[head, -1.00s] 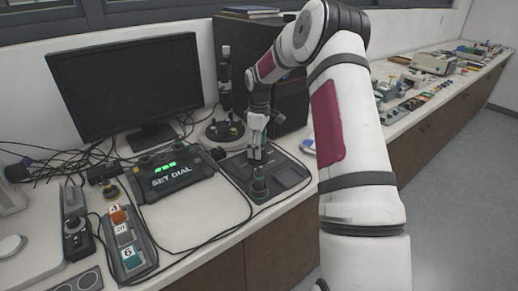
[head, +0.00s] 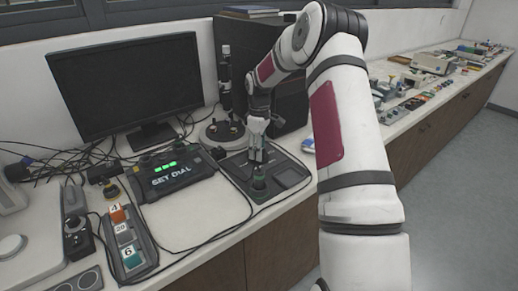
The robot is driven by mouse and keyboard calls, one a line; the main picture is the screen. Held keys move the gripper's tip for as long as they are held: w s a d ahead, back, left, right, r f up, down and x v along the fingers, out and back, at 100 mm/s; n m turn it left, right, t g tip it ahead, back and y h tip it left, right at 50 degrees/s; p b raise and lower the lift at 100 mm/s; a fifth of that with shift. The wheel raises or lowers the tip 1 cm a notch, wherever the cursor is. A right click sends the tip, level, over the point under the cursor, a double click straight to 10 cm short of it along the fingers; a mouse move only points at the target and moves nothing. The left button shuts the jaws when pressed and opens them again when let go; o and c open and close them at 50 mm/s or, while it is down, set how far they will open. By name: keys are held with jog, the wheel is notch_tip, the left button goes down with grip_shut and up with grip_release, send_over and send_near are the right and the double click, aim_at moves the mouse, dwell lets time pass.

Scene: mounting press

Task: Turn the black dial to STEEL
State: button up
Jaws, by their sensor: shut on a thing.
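My gripper (head: 257,159) points down onto the dark control panel (head: 233,168) on the bench, right of the display box. Its fingers are shut on a small dark part at the panel's top face, which I take to be the black dial; the fingers hide most of it. The dial's pointer and the STEEL marking cannot be made out. The display box (head: 172,179) reads "SET DIAL" with green lights above the words.
A green-based knob (head: 259,181) stands on the panel just in front of my gripper. A round-based stand (head: 222,133) is behind it. A monitor (head: 127,85), loose cables and a numbered block tray (head: 128,240) are at left. Bare bench lies in front of the display box.

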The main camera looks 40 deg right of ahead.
jog(key=m+b, duration=0.2)
jog(key=m, duration=0.3)
jog(key=shift+a+m, duration=0.15)
jog(key=shift+m, duration=0.15)
jog(key=m+b, duration=0.1)
jog(key=m, duration=0.4)
jog(key=shift+a+m+b, duration=0.1)
jog(key=shift+m+b, duration=0.2)
jog(key=shift+m, duration=0.1)
jog(key=o, duration=1.1)
jog(key=shift+o, duration=0.2)
